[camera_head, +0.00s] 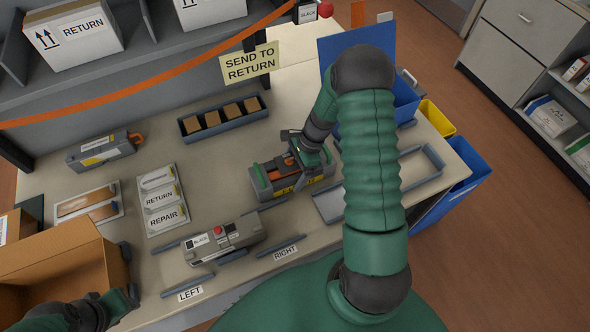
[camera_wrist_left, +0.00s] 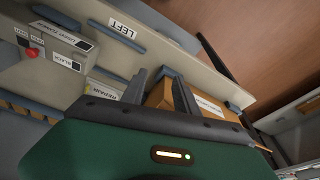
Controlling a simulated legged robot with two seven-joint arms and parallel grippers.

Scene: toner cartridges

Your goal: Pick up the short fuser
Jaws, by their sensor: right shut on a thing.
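A dark grey fuser unit (camera_head: 264,187) with orange parts and a yellow label is on the table right of centre, below the tray of brown blocks. My right gripper (camera_head: 298,168) comes down over it from above and is shut on it; the fingers partly hide it. I cannot tell whether the unit is lifted off the table. In the head view my left gripper is at the lower left, near that box (camera_head: 60,255).
A grey cartridge (camera_head: 222,240) with a red knob sits between the LEFT and RIGHT rails. Another grey unit (camera_head: 102,150) with an orange part lies at the back left. A tray of brown blocks (camera_head: 222,120), a label board (camera_head: 163,200) and an empty frame (camera_head: 420,163) are nearby.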

